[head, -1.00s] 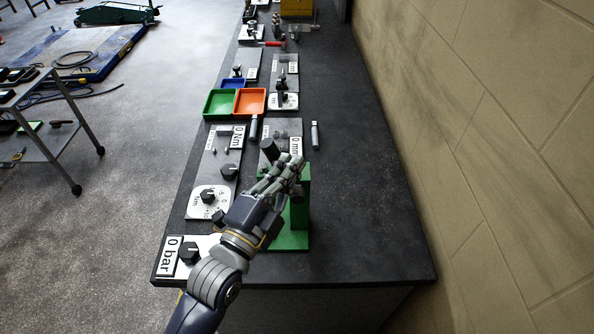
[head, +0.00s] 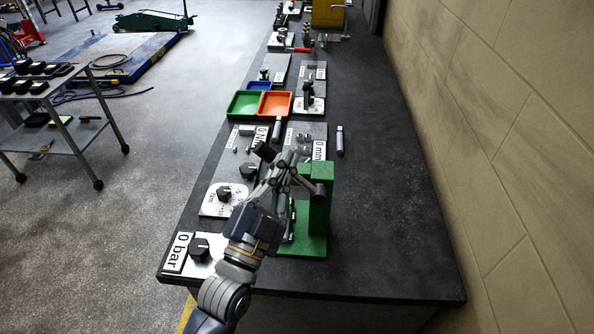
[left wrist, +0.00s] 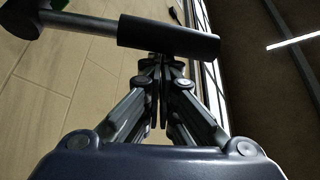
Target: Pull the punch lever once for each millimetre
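The green punch press (head: 318,215) stands at the near end of the dark bench. Its lever has a black grip (head: 265,152) and a round pivot end at the top of the press. The black grip (left wrist: 168,37) lies across the top of the left wrist view. My left gripper (head: 284,160) is at the lever, beside the black grip. Its fingers (left wrist: 161,62) are together and point at the grip, which hides their tips; I cannot tell whether they touch. A "0 mm" sign (head: 318,152) stands behind the press. My right gripper is out of view.
Left of the press are a dial plate (head: 223,198) and a "0 bar" plate (head: 179,252). Green (head: 244,104) and orange (head: 275,104) trays sit farther back. A beige wall (head: 510,130) bounds the right. The bench right of the press is clear.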

